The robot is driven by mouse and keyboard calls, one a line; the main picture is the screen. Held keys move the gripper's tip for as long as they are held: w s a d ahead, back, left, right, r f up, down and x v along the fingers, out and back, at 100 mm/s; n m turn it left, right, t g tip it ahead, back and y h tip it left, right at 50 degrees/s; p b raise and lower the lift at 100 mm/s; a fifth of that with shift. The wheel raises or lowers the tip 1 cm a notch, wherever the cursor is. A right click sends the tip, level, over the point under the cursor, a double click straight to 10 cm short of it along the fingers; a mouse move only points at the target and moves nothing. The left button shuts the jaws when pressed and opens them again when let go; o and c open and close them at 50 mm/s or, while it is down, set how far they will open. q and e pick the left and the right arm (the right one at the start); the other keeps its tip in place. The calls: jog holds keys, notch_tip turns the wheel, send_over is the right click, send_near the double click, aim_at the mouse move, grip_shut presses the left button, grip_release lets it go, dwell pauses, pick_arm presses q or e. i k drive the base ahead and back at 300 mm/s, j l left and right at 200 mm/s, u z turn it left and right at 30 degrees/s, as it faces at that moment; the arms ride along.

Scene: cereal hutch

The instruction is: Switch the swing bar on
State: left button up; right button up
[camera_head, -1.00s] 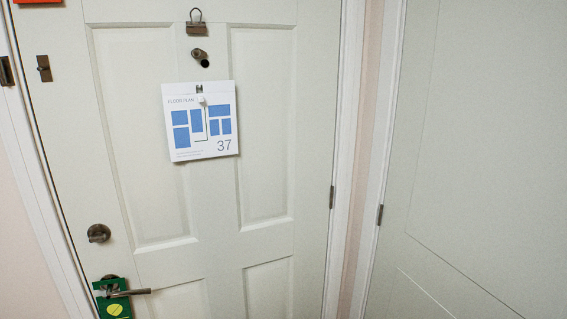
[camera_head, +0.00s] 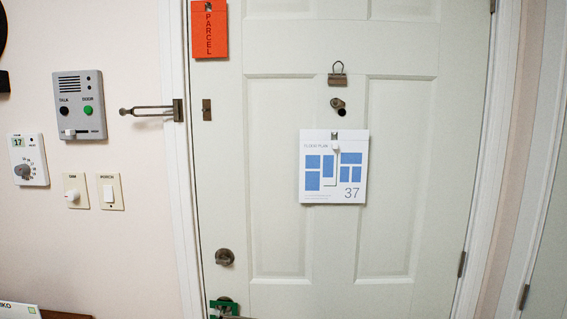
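The swing bar (camera_head: 150,111) is a dark metal loop hinged on the door frame, left of the door. It sticks out to the left over the wall, away from the door. Its small dark catch plate (camera_head: 207,110) is on the white door (camera_head: 270,230), just right of the frame. The bar is apart from the catch. The door looks closed. Neither of my grippers shows in the head view.
Left of the frame are a grey intercom (camera_head: 80,105), a thermostat (camera_head: 29,160), a dimmer (camera_head: 75,191) and a porch switch (camera_head: 110,191). The door bears an orange parcel tag (camera_head: 209,30), a floor plan (camera_head: 333,167), a deadbolt (camera_head: 224,257) and a green hanger (camera_head: 222,306). A brown surface edge (camera_head: 65,315) is at lower left.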

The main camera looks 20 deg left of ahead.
aim_at(123, 112)
jog(key=u, duration=1.5)
jog(key=j+z, duration=0.1)
jog(key=z, duration=0.3)
jog(key=i+j+z, duration=0.1)
jog(key=z, duration=0.3)
jog(key=i+j+z, duration=0.15)
jog(key=j+z, duration=0.15)
jog(key=j, duration=0.85)
jog(key=j+z, duration=0.3)
jog(key=j, duration=0.85)
jog(key=i, duration=0.05)
